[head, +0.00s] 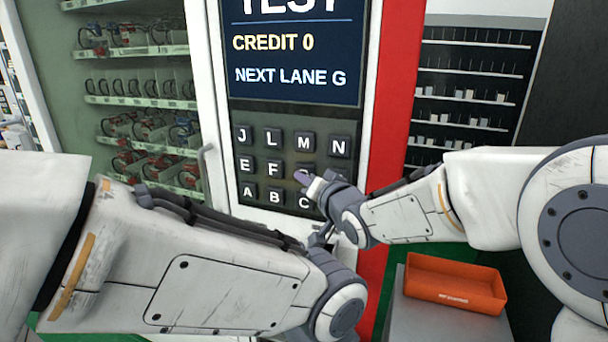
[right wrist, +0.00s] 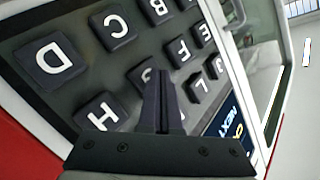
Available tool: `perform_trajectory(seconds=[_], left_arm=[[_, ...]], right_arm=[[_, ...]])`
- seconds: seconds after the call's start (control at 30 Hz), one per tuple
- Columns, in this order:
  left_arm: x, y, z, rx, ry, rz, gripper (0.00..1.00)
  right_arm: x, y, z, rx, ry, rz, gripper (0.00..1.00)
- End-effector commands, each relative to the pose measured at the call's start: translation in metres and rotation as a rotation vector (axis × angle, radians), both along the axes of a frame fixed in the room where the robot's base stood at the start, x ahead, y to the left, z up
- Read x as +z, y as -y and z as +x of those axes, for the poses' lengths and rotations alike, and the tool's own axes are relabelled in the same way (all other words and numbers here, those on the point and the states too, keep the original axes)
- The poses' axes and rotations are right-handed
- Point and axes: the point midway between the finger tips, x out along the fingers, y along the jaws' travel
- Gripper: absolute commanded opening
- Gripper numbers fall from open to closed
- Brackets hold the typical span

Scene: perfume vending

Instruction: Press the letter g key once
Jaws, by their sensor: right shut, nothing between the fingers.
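The keypad (head: 262,192) has dark square keys with white letters. The G key, between F and H, is mostly covered by my right gripper (head: 301,177) in the head view. In the right wrist view a dark key edge, the G key (right wrist: 140,72), shows beside my right gripper (right wrist: 159,76); its letter is hidden. The right fingers are shut and empty, with tips over or just in front of this key; I cannot tell whether they touch it. My left gripper (head: 320,236) shows only partly below the right one, and its jaws cannot be made out.
The display (head: 293,52) above the keys reads CREDIT 0 and ends with LANE G. Neighbouring keys are F (right wrist: 181,51), C (right wrist: 113,26) and H (right wrist: 101,114). An orange tray (head: 455,282) sits at lower right. Both my arms crowd the space before the keypad.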

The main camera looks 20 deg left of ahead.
Motion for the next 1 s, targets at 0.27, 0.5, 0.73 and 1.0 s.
perform_trajectory(seconds=[0.27, 0.5, 0.73, 1.0], left_arm=[[0.0013, 0.0, 0.0, 0.0, 0.0, 0.0, 0.5], [0.0023, 0.0, 0.0, 0.0, 0.0, 0.0, 0.5], [0.002, 0.0, 0.0, 0.0, 0.0, 0.0, 0.5], [-0.0046, 0.0001, 0.0, 0.0, 0.0, 0.0, 0.5]], right_arm=[[-0.0001, 0.0001, 0.0036, 0.0, 0.001, -0.001, 0.0], [-0.0006, 0.0002, 0.0064, 0.0, 0.0, -0.002, 0.0], [-0.0005, 0.0003, 0.0063, 0.001, -0.001, 0.0, 0.0], [-0.0008, -0.0002, -0.0012, -0.001, 0.001, 0.002, 0.0]])
